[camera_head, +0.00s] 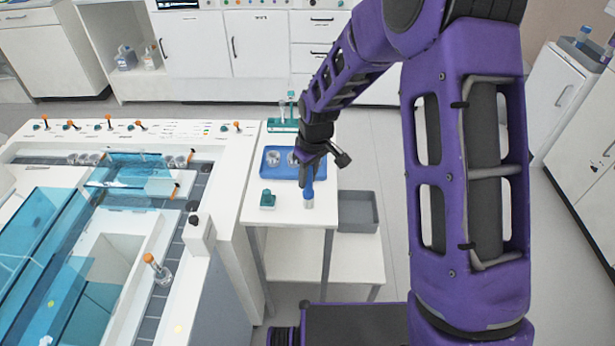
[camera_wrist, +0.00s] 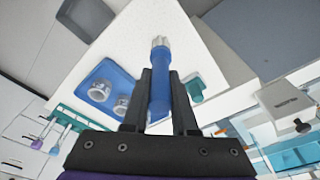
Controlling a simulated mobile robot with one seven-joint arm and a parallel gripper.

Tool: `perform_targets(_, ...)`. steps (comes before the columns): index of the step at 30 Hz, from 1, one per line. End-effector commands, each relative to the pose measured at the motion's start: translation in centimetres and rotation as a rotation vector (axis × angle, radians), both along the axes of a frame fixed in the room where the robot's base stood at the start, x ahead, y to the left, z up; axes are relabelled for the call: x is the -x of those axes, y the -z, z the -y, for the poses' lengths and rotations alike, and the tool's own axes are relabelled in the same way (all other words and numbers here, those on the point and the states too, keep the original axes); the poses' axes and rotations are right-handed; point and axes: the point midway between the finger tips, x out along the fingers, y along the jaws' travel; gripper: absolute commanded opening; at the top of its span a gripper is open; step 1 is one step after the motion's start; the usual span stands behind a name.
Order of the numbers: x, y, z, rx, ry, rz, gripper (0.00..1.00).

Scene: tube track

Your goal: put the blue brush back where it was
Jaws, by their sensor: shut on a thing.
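The blue brush (camera_head: 308,196) is in my gripper (camera_head: 308,178), over the front right part of the small white side table (camera_head: 285,218). In the wrist view the blue handle (camera_wrist: 160,92) lies between the two dark fingers of my gripper (camera_wrist: 160,84), with its pale bristle end pointing away from the palm. In the head view the brush hangs roughly upright, bristles down. I cannot tell whether its tip touches the table.
A blue tray (camera_head: 268,170) with metal cups lies behind the brush; a teal rack (camera_head: 283,126) with tubes stands farther back. A small teal item (camera_head: 267,200) sits left of the brush. A grey bin (camera_head: 359,212) is at lower right. The track machine (camera_head: 225,185) stands left.

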Motion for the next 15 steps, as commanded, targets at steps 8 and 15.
perform_targets(8,-0.02,0.19,-0.01,0.0,0.0,0.001,0.0)
perform_targets(15,-0.01,0.27,0.01,0.001,0.0,0.001,0.56)
